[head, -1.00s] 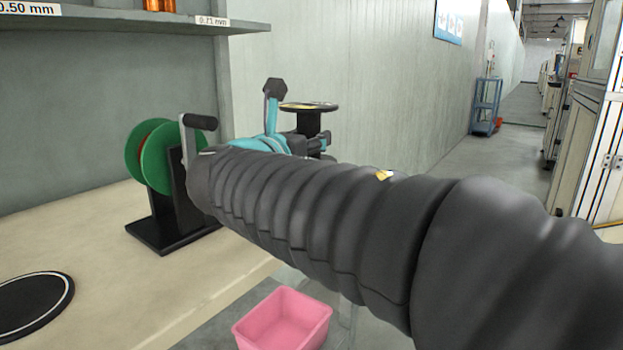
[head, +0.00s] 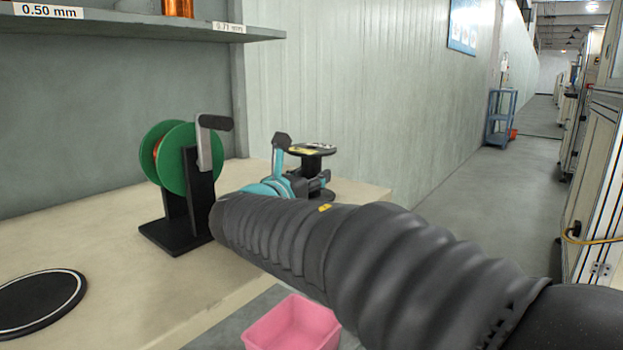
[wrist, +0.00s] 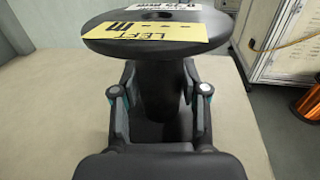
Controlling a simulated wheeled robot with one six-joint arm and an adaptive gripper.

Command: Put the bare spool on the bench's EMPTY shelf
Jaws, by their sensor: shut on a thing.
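The bare spool (head: 312,150) is black, with wide round flanges, and stands upright over the far right end of the bench (head: 120,290). In the wrist view, the spool (wrist: 158,32) fills the top middle, with a yellow label and a white label on its upper flange. No copper shows on its dark core. My gripper (head: 310,182) is shut on the spool below the upper flange. In the wrist view, the gripper (wrist: 160,95) has a finger on each side of the core. I cannot tell whether the spool touches the bench top. No shelf marked EMPTY is in view.
A green reel on a black crank stand (head: 178,232) is left of my arm. A black round pad (head: 40,303) lies at the front left. A shelf (head: 130,26) above carries copper spools and size labels. A pink bin (head: 290,325) is below the bench edge.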

